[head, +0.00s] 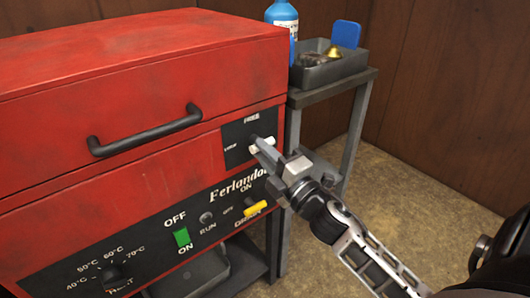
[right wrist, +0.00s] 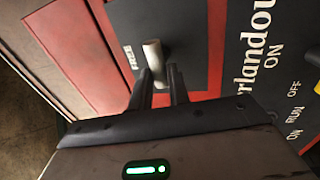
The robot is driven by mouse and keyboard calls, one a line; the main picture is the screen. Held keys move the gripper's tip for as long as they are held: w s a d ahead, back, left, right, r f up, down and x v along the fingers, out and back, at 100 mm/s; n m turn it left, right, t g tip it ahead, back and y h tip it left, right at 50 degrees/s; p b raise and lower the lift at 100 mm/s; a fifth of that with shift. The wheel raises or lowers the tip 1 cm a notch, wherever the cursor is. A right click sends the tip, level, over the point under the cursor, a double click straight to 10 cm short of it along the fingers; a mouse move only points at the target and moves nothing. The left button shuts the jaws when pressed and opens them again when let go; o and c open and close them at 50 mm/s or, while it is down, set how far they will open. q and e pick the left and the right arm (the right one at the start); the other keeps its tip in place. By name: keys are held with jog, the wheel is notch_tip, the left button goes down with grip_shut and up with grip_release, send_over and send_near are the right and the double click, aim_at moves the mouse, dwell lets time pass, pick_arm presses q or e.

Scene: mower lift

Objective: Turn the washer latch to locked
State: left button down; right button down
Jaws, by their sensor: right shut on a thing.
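The red washer (head: 120,90) fills the left of the head view, with a black front panel. Its white latch (head: 257,148) sits on the panel's upper right part, below the word FREE and right of a small label that seems to read LOCK. The latch lies roughly level across the panel. It also shows in the right wrist view (right wrist: 152,54), partly hidden by the fingers. My right gripper (head: 264,149) reaches in from the lower right and is shut on the latch; its fingertips also show in the wrist view (right wrist: 161,78). My left gripper is not in view.
A black lid handle (head: 145,135), green switch (head: 182,238), yellow lever (head: 256,208) and temperature dial (head: 113,277) are on the washer. A grey stand (head: 345,135) on the right holds a metal tray (head: 330,72) and blue bottle (head: 283,18). Floor at right is clear.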

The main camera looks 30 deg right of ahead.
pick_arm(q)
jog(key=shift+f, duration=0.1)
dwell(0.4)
pick_arm(e)
jog(key=c, duration=1.3)
grip_release()
jog(key=shift+c, duration=0.2)
